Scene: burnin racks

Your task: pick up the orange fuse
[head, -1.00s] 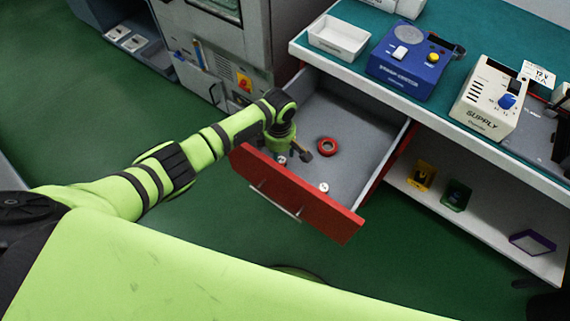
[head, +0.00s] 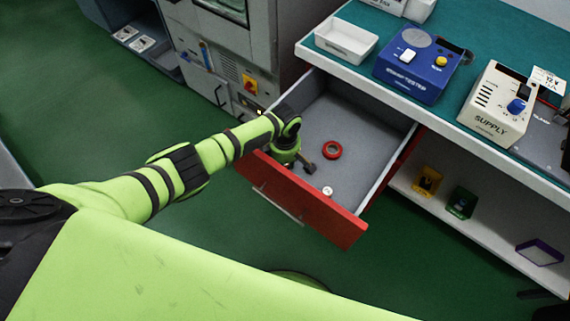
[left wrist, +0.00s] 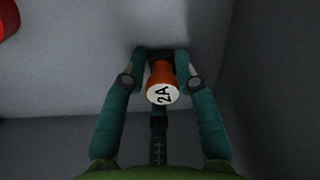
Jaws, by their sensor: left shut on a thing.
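The orange fuse (left wrist: 160,80), with a white end marked 2A, sits between the fingers of my left gripper (left wrist: 161,78) in the left wrist view. The left gripper is shut on it, inside the open drawer. In the head view the left arm reaches over the red drawer front (head: 305,200) into the drawer, and its wrist hides the fuse and most of the gripper. My right gripper is not in view.
Above are a white tray (head: 346,42), a blue tester (head: 416,68) and a supply box (head: 497,105). A lower shelf holds several small items.

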